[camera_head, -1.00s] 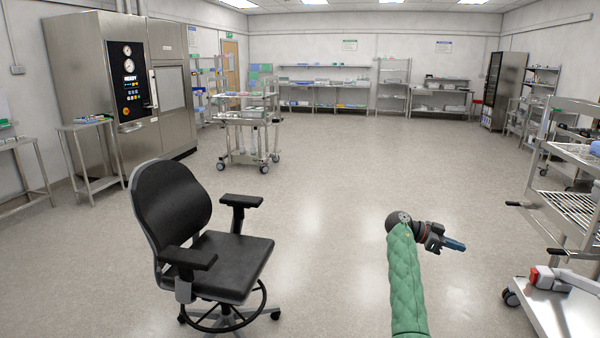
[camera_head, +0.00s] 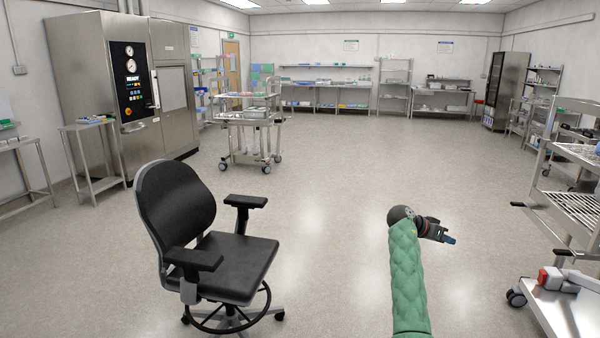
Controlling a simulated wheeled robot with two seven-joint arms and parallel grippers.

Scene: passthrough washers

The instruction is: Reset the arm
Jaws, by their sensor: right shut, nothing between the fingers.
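My right arm, in a green quilted sleeve, rises from the bottom edge right of the middle in the head view. My right gripper (camera_head: 449,240) is at its end, dark with bluish fingertips, pointing right. It is shut and empty, over open floor and apart from everything around it. My left arm and gripper are not in view.
A black office chair (camera_head: 215,262) stands at the front left. A wire-shelf cart (camera_head: 573,205) stands at the right, with a red and white item (camera_head: 551,278) on its lower shelf. A steel trolley (camera_head: 248,122) stands farther back. The middle floor is clear.

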